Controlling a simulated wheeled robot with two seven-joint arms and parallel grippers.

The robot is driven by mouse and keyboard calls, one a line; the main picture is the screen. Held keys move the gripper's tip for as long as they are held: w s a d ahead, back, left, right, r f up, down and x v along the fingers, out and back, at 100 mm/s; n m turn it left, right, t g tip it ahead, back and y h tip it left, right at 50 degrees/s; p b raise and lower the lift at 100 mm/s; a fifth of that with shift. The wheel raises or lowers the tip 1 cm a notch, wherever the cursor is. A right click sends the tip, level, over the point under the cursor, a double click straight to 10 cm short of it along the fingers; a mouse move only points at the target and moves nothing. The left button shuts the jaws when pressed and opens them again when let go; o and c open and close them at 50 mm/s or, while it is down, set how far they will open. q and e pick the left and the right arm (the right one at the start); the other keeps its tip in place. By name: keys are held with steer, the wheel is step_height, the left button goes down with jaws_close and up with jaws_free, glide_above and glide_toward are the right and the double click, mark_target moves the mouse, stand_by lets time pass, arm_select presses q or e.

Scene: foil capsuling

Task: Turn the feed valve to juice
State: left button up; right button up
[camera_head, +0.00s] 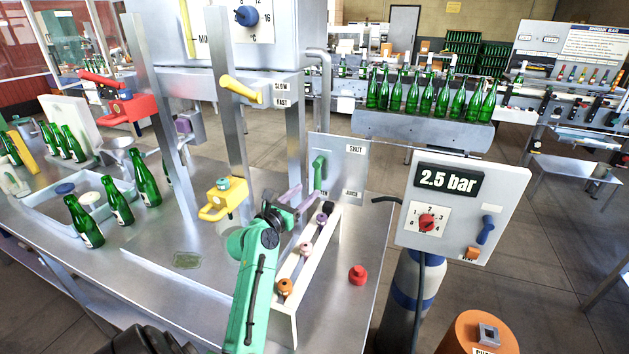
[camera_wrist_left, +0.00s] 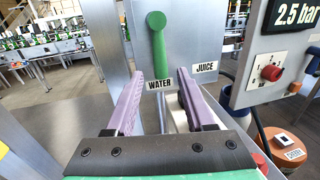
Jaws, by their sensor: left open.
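The feed valve is a green lever (camera_head: 319,173) on a grey upright panel (camera_head: 350,165) with SHUT, WATER and JUICE labels. In the left wrist view the lever (camera_wrist_left: 158,45) hangs from its round upper end, its lower end by the WATER label (camera_wrist_left: 159,84). The JUICE label (camera_wrist_left: 205,67) is to its right. My left gripper (camera_head: 305,197) is open and empty in front of and below the lever. In the left wrist view its purple fingers (camera_wrist_left: 160,76) stand either side of the lever's lower end, without visible contact. My right gripper is out of view.
A white rack (camera_head: 313,255) with several coloured knobs stands beside and below my left gripper. A red knob (camera_head: 357,275) lies on the steel table. A yellow part (camera_head: 219,200) is left of my arm. The 2.5 bar gauge box (camera_head: 460,210) stands to the right.

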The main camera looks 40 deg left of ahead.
mark_target(316, 184)
arm_select(q)
steer(key=w, duration=0.5)
steer(key=shift+w+a+p, duration=0.3)
steer(key=shift+a+p, duration=0.05)
steer(key=shift+a, duration=0.05)
steer(key=shift+s, duration=0.1)
jaws_close()
steer(key=shift+f, duration=0.1)
stand_by(0.7)
